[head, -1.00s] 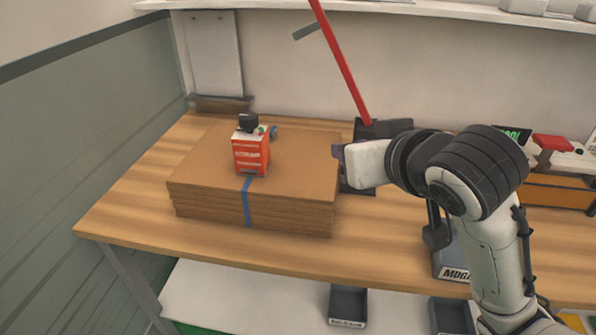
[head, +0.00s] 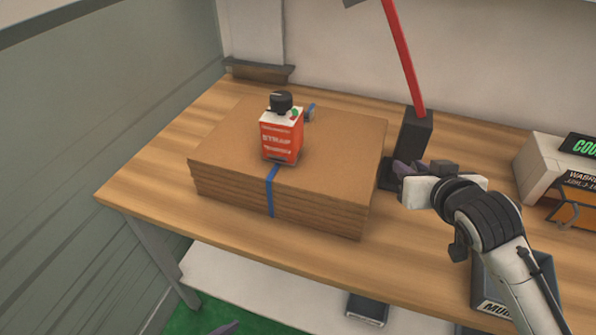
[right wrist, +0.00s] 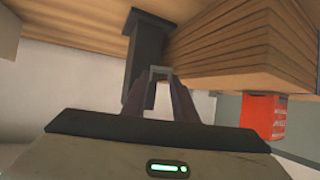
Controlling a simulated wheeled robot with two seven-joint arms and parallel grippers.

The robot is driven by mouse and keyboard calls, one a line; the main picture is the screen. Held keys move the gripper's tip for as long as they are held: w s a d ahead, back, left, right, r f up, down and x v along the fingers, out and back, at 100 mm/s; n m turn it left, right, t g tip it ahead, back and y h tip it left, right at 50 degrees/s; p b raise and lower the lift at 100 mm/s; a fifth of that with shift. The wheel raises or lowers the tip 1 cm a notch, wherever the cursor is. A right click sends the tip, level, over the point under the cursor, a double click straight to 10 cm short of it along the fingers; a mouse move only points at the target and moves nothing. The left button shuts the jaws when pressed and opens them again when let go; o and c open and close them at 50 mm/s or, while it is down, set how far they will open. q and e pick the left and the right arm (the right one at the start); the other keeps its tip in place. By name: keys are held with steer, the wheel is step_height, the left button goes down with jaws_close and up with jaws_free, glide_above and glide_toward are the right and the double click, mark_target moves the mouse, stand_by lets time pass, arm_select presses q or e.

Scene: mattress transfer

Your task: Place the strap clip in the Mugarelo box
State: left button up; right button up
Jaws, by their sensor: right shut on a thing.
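My right gripper (head: 399,168) is above the table, right of the cardboard stack and in front of a black post. In the right wrist view its two dark fingers (right wrist: 160,98) are shut on a small grey U-shaped piece, seemingly the strap clip (right wrist: 161,71), at their tips. The clip is not clear in the head view. The Mugarelo box (head: 481,281), a grey bin with a partly hidden "MUG…" label, sits at the table's front right, partly behind my right forearm. A grey tip at the bottom edge seems to be my left gripper (head: 225,328); its jaws cannot be made out.
The cardboard stack (head: 225,150) carries a blue strap (head: 271,190) and a red strapping device (head: 282,140). A black post (head: 416,130) with a red bar stands behind my right gripper. Labelled boxes (head: 545,160) are at right. A lower shelf bin (head: 367,308) sits below.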

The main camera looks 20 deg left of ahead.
mark_target(393, 213)
steer(key=shift+w+a+f, duration=0.1)
steer(key=shift+a+f, duration=0.25)
steer(key=shift+f, duration=0.2)
step_height(393, 213, down, 10)
steer(key=shift+r+b, duration=0.1)
steer(key=shift+b, duration=0.2)
steer(key=o, duration=0.6)
steer(key=shift+f, duration=0.25)
steer(key=o, duration=0.4)
steer(key=shift+o, duration=0.2)
steer(key=shift+r, duration=0.15)
